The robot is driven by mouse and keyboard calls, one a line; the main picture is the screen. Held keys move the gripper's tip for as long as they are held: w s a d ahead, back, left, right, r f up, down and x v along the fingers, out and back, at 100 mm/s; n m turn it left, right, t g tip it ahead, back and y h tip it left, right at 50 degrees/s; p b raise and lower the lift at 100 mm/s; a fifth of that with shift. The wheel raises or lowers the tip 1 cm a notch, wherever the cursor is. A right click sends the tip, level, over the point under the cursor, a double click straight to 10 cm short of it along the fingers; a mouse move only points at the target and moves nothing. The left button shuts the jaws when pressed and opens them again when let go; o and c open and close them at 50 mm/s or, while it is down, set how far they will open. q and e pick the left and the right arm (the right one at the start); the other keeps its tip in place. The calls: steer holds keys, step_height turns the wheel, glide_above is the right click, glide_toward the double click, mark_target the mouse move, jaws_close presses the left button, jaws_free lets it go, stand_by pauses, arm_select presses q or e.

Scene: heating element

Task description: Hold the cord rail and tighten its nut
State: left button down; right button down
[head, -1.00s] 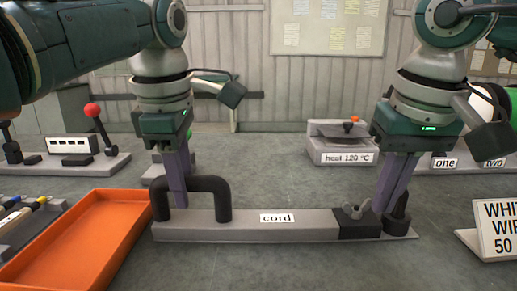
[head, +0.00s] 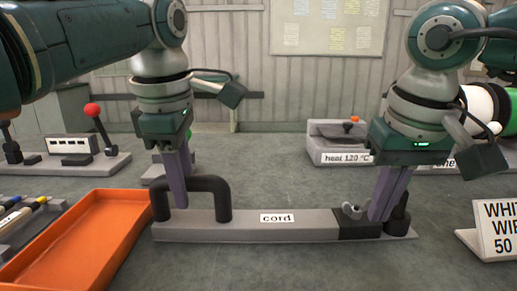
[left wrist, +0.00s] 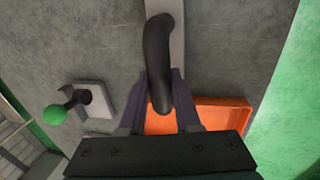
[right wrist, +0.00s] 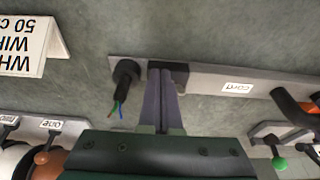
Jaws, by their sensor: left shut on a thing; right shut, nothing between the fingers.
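The cord rail (head: 250,232) is a long grey bar with a "cord" label, lying on the bench. A black arched handle (head: 208,184) stands at its left end. My left gripper (head: 180,205) is shut on that handle, which also shows between the fingers in the left wrist view (left wrist: 158,65). At the rail's right end is a dark block (head: 352,230) with a small grey wing nut (head: 352,211). My right gripper (head: 377,218) is shut and empty, its tips at the dark block just right of the nut.
A black cord holder (right wrist: 126,72) with coloured wire ends stands beside the right fingers. An orange tray (head: 122,205) lies left of the rail. A "heat 120 °C" box (head: 340,150) stands behind. A white sign (head: 495,225) is at the right. Bench in front of the rail is clear.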

steer(key=shift+w+a, duration=0.2)
steer(key=shift+w, duration=0.2)
stand_by(0.4)
steer(key=shift+s+a, duration=0.15)
steer(key=shift+a, duration=0.4)
stand_by(0.3)
steer(key=shift+a, duration=0.5)
steer(key=shift+a, duration=0.15)
stand_by(0.4)
steer(key=shift+s+a, duration=0.1)
steer(key=shift+s, duration=0.15)
steer(key=shift+r, duration=0.35)
steer(key=v, duration=0.2)
steer(key=w+v, duration=0.1)
steer(key=v, duration=0.2)
steer(key=shift+w+r, duration=0.1)
steer(key=shift+r, duration=0.15)
